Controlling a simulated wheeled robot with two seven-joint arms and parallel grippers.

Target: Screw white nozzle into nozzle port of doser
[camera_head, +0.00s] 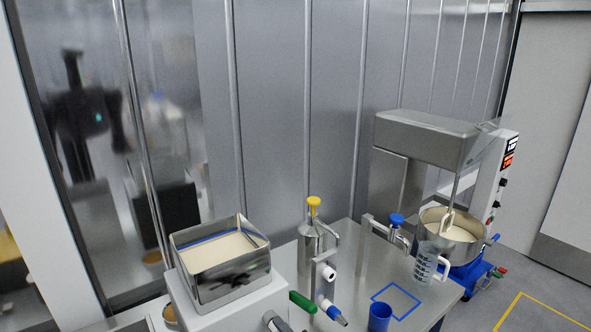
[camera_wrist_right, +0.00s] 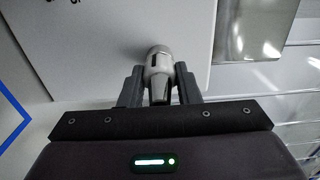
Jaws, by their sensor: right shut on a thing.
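The nozzle's round far end is at a pale flat panel (camera_wrist_right: 100,40), which looks like the doser's body. Whether it touches the panel or sits in the port cannot be told, as the nozzle hides that spot. In the head view the doser's white body (camera_head: 235,308) stands at the lower left, under a steel hopper (camera_head: 230,283) of cream-coloured filling. Neither gripper shows clearly in the head view.
A blue cup (camera_head: 380,318), a clear jug (camera_head: 427,264) and a mixer (camera_head: 425,140) are further right. The blue-marked tabletop square (camera_head: 397,300) is mostly clear.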

